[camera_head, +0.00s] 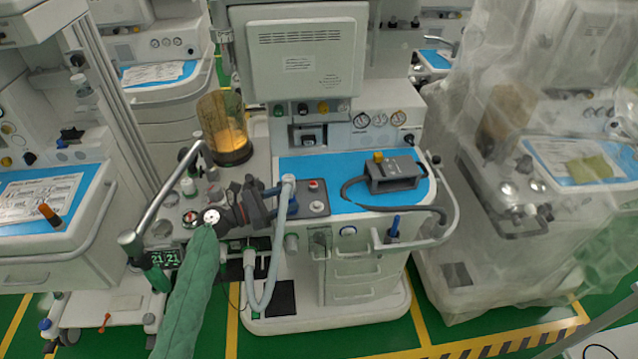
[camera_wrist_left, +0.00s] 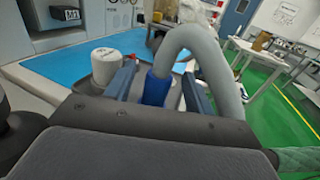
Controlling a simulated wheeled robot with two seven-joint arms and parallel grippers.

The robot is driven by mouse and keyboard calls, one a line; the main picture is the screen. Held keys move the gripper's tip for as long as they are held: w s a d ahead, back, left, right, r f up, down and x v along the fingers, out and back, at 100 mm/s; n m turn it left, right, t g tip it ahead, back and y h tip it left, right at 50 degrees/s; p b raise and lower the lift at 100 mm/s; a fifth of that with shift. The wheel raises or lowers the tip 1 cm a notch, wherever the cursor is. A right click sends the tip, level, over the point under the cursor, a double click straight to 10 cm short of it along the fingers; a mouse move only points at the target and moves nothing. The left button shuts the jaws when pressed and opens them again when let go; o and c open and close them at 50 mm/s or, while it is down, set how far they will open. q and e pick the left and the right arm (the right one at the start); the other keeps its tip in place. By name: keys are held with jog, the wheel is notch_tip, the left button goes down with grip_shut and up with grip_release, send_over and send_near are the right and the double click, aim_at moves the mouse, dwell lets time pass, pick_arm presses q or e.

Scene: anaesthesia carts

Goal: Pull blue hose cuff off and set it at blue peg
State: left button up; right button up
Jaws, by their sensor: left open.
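The blue hose cuff (camera_wrist_left: 156,89) sits at the end of a thick grey hose (camera_wrist_left: 195,45) that arches over to the right in the left wrist view. My left gripper (camera_wrist_left: 160,82) is open, with one finger on each side of the cuff. I cannot tell whether the fingers touch it. In the head view my left gripper (camera_head: 283,199) comes in from the left at the hose (camera_head: 277,245), which hangs in a loop down the cart front; the gripper partly hides the cuff there. The blue peg (camera_head: 394,227) stands upright at the cart's right front. My right gripper is not in view.
A blue mat (camera_head: 335,165) covers the cart top, with a grey device (camera_head: 392,175) and its dark cable on it. A white round canister (camera_wrist_left: 105,65) stands close left of my left fingers. A rail (camera_head: 452,215) curves around the cart's right front. An amber-tinted cylinder (camera_head: 223,125) stands behind.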

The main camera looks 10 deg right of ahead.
aim_at(286, 199)
pick_arm(q)
jog(key=shift+r+b, duration=0.4)
jog(key=shift+r, duration=0.55)
jog(key=shift+s+d+r+b, duration=0.1)
jog(key=shift+d+r+b, duration=0.1)
jog(key=shift+r, duration=0.4)
jog(key=shift+s+d+r+b, duration=0.1)
jog(key=shift+r+b, duration=0.1)
jog(key=shift+r, duration=0.4)
jog(key=s+d+r+b, duration=0.2)
jog(key=s+d+r, duration=0.3)
jog(key=d, duration=0.4)
jog(key=shift+s+d+r, duration=0.2)
jog(key=shift+d+r, duration=0.05)
jog(key=shift+r, duration=0.6)
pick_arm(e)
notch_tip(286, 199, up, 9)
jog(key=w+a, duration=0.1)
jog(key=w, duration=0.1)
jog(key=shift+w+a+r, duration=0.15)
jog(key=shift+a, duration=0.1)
